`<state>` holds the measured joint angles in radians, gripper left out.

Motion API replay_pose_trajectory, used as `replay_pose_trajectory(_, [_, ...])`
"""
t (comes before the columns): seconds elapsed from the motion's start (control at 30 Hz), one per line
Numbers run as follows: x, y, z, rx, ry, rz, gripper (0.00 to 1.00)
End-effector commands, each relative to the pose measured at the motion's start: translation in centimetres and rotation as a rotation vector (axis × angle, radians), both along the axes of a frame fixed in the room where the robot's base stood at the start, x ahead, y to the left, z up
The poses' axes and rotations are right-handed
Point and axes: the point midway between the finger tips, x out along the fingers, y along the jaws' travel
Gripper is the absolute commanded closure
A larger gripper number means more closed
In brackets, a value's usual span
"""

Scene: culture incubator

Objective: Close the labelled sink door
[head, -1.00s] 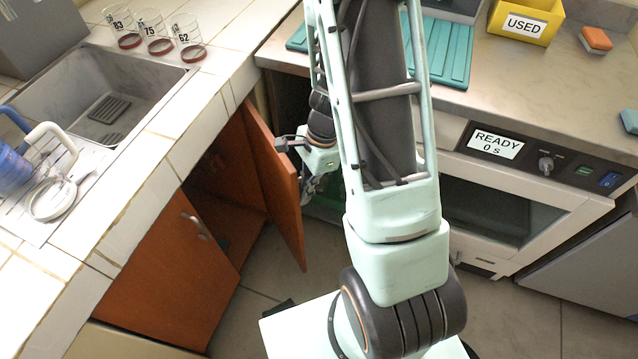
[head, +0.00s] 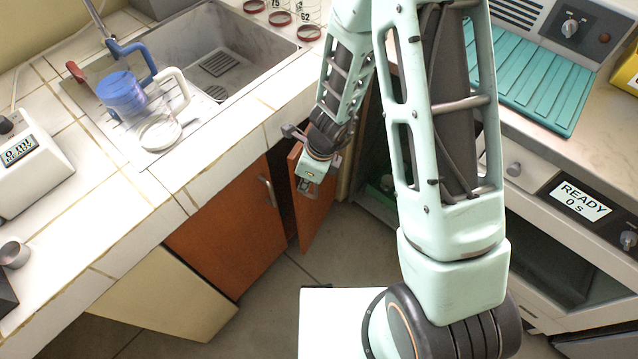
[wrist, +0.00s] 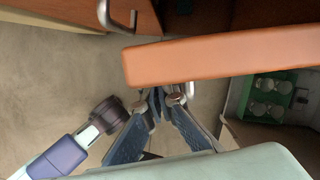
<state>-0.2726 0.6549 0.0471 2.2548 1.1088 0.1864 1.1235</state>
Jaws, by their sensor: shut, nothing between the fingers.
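The sink cabinet's right door (head: 319,222) is orange-brown and stands ajar, with a dark gap between it and the left door. No label on it is readable. The left door (head: 225,240) looks shut, with a metal handle (head: 266,191). My gripper (head: 306,187) is shut and empty, close by the upper part of the ajar door. In the wrist view, the door's orange edge (wrist: 220,58) crosses above my gripper (wrist: 158,95). The fingers are on the side with a metal handle (wrist: 187,93), partly hidden behind them. I cannot tell whether they touch the door.
The tiled counter (head: 215,165) with the sink (head: 215,55) overhangs the doors. A blue-lidded jug (head: 122,95) stands beside the sink. The incubator showing READY (head: 580,200) is at right. The floor (head: 265,285) before the doors is partly clear.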

Motion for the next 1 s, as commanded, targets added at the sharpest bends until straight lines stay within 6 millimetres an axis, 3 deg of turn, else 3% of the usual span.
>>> replay_pose_trajectory(0.67, [0.3,0.7,0.0,0.000,0.001,0.001,1.00])
replay_pose_trajectory(1.0, [0.6,-0.2,2.3,0.000,0.001,0.000,1.00])
